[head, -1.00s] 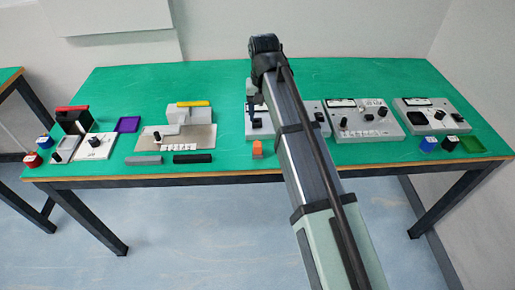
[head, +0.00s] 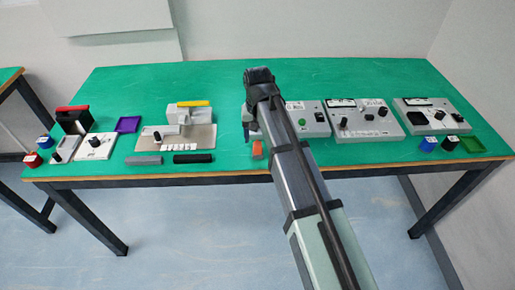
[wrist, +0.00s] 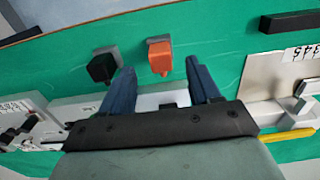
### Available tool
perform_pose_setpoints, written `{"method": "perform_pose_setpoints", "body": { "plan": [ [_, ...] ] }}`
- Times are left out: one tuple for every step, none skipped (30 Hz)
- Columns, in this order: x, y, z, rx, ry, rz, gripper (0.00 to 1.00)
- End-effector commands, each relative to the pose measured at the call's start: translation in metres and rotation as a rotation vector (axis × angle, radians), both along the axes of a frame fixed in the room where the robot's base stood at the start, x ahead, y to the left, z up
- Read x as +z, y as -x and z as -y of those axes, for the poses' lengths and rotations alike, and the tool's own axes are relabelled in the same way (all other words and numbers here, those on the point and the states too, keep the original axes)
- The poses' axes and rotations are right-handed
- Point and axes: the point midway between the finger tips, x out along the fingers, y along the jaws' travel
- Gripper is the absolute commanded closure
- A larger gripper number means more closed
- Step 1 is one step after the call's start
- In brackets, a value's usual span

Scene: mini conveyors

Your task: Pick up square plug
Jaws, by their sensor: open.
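An orange plug with a squarish block end (wrist: 159,55) stands on the green table in the wrist view. It also shows near the front edge in the head view (head: 257,150), partly hidden by my arm. A second plug, black and grey with a squarish end (wrist: 104,66), stands to its left in the wrist view. I cannot tell which one is the square plug. My gripper (wrist: 160,68) is open and empty. Its two blue fingers point toward the plugs, with the orange plug ahead between the fingertips and the black one outside the left finger.
Behind the gripper is a light grey panel (head: 306,118), partly covered by my arm. A beige plate station (head: 205,133) stands to the left, with grey (head: 144,160) and black (head: 193,158) bars before it. More panels (head: 362,118) stand right.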

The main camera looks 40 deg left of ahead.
Motion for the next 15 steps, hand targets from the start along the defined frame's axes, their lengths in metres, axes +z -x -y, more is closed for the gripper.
{"method": "perform_pose_setpoints", "body": {
  "plan": [
    [-0.002, 0.000, 0.000, 0.000, 0.000, 0.000, 0.38],
    [-0.004, 0.000, 0.000, 0.000, 0.001, -0.001, 0.38],
    [-0.007, -0.001, -0.001, 0.000, 0.001, -0.001, 0.38],
    [-0.010, -0.001, -0.001, 0.000, 0.001, -0.001, 0.38],
    [-0.013, -0.001, -0.001, 0.000, 0.001, -0.001, 0.38],
    [-0.017, -0.001, -0.002, 0.000, 0.002, -0.001, 0.38],
    [-0.020, -0.002, -0.002, 0.000, 0.002, -0.001, 0.38],
    [-0.024, -0.002, -0.003, 0.000, 0.001, -0.001, 0.38],
    [-0.030, -0.003, -0.003, 0.000, 0.001, -0.001, 0.38],
    [-0.034, -0.003, -0.003, 0.000, 0.002, -0.001, 0.38],
    [-0.037, -0.002, -0.003, -0.001, 0.003, -0.001, 0.38],
    [-0.042, -0.002, -0.003, -0.001, 0.001, -0.001, 0.38],
    [-0.044, -0.002, -0.003, -0.001, 0.001, -0.001, 0.38],
    [-0.047, -0.002, -0.003, -0.001, 0.001, -0.001, 0.38],
    [-0.049, -0.003, -0.003, -0.002, 0.001, -0.001, 0.38]
  ]
}}
